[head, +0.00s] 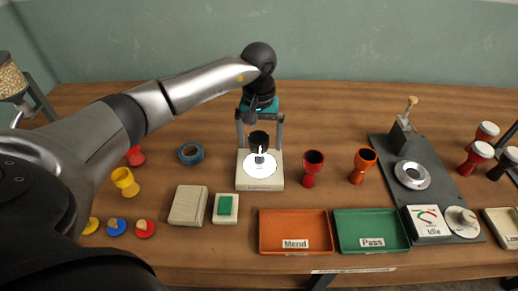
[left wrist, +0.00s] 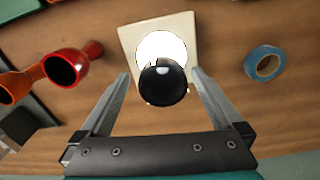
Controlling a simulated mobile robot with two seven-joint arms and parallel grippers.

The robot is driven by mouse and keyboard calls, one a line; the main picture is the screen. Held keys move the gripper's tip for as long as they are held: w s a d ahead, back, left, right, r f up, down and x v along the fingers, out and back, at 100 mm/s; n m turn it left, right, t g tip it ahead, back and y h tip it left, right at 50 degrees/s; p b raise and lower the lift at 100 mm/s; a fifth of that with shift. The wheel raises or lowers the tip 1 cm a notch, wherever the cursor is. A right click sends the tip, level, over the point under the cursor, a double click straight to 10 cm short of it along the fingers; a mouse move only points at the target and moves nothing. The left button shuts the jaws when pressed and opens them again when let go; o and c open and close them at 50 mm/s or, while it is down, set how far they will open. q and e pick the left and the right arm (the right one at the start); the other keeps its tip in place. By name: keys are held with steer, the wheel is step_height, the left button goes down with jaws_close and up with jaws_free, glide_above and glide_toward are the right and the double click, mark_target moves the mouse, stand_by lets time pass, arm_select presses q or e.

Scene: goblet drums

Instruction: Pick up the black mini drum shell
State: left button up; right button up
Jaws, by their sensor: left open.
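The black mini drum shell (head: 259,138) stands on a bright white disc (head: 259,165) set in a cream base block (head: 260,184) near the table's middle. In the left wrist view the black shell (left wrist: 163,84) shows from above as a glossy dark round opening. My left gripper (head: 260,147) points down over it, open, one finger on each side. In the left wrist view the fingertips (left wrist: 158,76) flank the shell with gaps on both sides. I cannot tell their exact height against it. My right gripper is not in view.
A red shell (head: 312,167) and an orange shell (head: 363,164) stand to the right. Blue tape (head: 190,153) lies left. The orange Mend tray (head: 295,231) and green Pass tray (head: 371,230) lie in front. A dark tester (head: 426,185) stands further right.

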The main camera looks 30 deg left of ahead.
arm_select(q)
step_height(320, 180, down, 4)
steer(key=shift+s+a+f, duration=0.1)
steer(key=shift+f, duration=0.15)
steer(key=shift+c, duration=0.2)
steer(key=c, duration=1.5)
steer(key=shift+c, duration=0.2)
steer(key=shift+r, duration=0.2)
